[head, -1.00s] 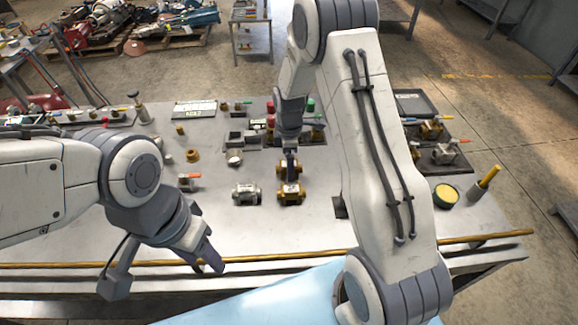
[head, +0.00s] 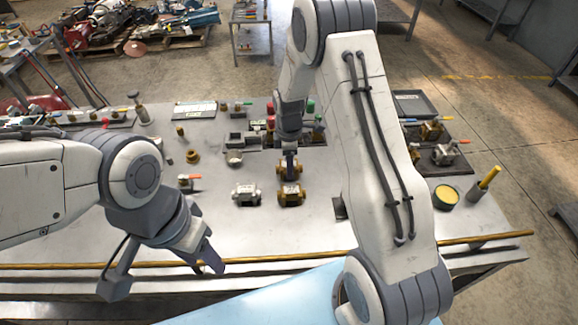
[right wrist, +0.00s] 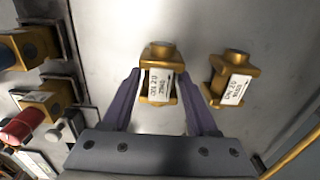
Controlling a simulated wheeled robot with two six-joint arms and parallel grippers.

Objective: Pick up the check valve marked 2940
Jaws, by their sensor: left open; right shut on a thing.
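A brass check valve (right wrist: 158,52) with a white label lies between the two fingers of my right gripper (right wrist: 160,78) in the right wrist view. The label shows DN 20 and a small number that looks like 2940, hard to read. In the head view my right gripper (head: 290,166) points down at this valve (head: 283,170), at or just above the table. A second labelled brass valve (right wrist: 232,82) stands beside it, apart from the fingers; it also shows in the head view (head: 291,196). My left gripper (head: 163,278) is open and empty near the table's front edge.
A silver valve (head: 245,194) stands left of the nearer brass valve. Dark trays with valves (head: 436,140) lie at the right, near a yellow-topped round tin (head: 446,195). Small fittings (head: 192,157) stand at left. The table's (head: 300,228) front middle is clear.

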